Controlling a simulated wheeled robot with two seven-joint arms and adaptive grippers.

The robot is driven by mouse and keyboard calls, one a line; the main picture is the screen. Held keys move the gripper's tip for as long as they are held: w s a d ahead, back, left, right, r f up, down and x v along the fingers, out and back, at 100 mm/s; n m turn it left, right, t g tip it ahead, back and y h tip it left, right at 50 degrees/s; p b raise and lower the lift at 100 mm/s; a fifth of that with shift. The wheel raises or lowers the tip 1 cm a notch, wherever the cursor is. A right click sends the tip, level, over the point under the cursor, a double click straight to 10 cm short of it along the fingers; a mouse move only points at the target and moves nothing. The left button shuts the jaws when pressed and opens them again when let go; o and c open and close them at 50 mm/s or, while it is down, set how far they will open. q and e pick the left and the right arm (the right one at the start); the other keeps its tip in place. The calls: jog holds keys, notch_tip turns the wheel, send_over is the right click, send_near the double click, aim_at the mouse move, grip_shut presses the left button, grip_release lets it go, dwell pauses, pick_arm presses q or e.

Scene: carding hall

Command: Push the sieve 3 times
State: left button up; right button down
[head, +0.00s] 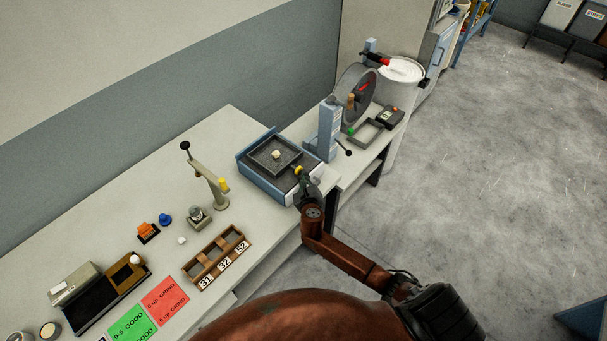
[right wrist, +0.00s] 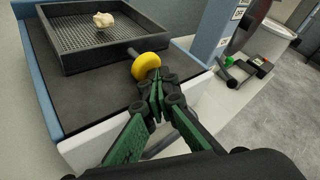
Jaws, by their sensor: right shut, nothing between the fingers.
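The sieve (head: 274,156) is a dark square frame with a mesh floor, resting on a blue-sided stand (head: 262,178) at the table's right end. A small cream lump (head: 276,154) lies on its mesh; the lump also shows in the right wrist view (right wrist: 104,20). A rod with a yellow round knob (right wrist: 150,66) sticks out of the sieve's near side. My right gripper (right wrist: 155,84) is shut and empty, its fingertips right at the knob, seemingly touching it. In the head view my right gripper (head: 300,180) partly hides the stand's near corner. My left gripper is not in view.
A blue upright device (head: 327,130) with a black lever stands just right of the sieve stand. A jointed post (head: 211,182) with a yellow tip, a wooden slotted holder (head: 217,258) and coloured cards (head: 164,300) occupy the table to the left. Open floor lies right.

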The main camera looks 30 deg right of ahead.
jog(key=shift+w+a, duration=0.25)
jog(key=shift+w, duration=0.25)
dwell(0.3)
jog(key=shift+s, duration=0.1)
jog(key=s, duration=0.1)
jog(key=s+d+p, duration=0.1)
jog(key=s+p, duration=0.1)
jog(key=shift+s+d, duration=0.3)
jog(key=shift+d, duration=0.05)
dwell(0.5)
jog(key=shift+f, duration=0.1)
jog(key=shift+s+d+p, duration=0.3)
jog(key=shift+s+p, duration=0.1)
jog(key=shift+s, duration=0.4)
jog(key=shift+s+d+p, duration=0.35)
jog(key=shift+s+p, duration=0.05)
jog(key=shift+s, duration=0.35)
jog(key=shift+s+d+p, duration=0.3)
jog(key=shift+s+p, duration=0.1)
jog(key=shift+s, duration=0.4)
